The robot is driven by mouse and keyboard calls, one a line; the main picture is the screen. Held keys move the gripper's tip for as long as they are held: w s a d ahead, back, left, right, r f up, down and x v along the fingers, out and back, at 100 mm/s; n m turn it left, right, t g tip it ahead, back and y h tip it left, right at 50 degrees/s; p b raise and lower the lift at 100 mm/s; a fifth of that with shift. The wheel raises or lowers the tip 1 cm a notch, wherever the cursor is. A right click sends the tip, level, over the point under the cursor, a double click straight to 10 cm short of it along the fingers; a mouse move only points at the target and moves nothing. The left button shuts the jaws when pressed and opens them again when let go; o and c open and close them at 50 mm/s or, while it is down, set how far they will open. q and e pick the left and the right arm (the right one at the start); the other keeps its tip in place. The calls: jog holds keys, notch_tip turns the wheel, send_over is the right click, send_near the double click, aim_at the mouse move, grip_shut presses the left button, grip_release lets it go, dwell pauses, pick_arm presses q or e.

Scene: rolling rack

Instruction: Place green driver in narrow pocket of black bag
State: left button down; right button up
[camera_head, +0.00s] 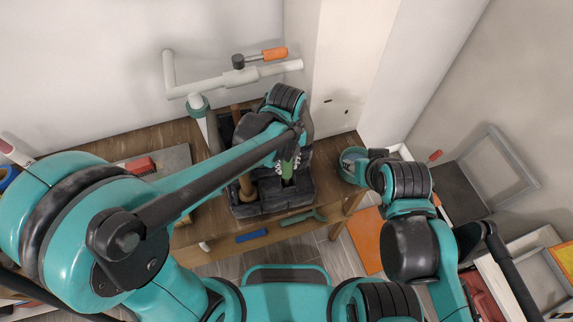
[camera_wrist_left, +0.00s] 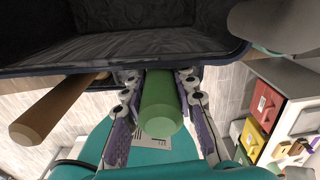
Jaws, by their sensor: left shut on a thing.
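The black bag (camera_head: 270,204) stands open on the wooden bench, and its dark wall and rim fill the top of the left wrist view (camera_wrist_left: 150,48). My left gripper (camera_head: 287,164) is over the right part of the bag. It is shut on the green driver (camera_head: 288,169). In the left wrist view, the driver's green handle (camera_wrist_left: 161,105) lies between the two fingers, its end towards the camera. The driver's tip is hidden, so I cannot tell whether it is inside the narrow pocket. My right arm is at the right; its fingers are not visible.
A wooden handle (camera_head: 246,186) sticks up from the bag's left part. A blue block (camera_head: 251,236) and a green tool (camera_head: 302,217) lie in front of it.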

pick_arm(q)
jog(key=shift+f, duration=0.45)
jog(key=shift+f, duration=0.1)
jog(key=c, duration=1.2)
grip_release()
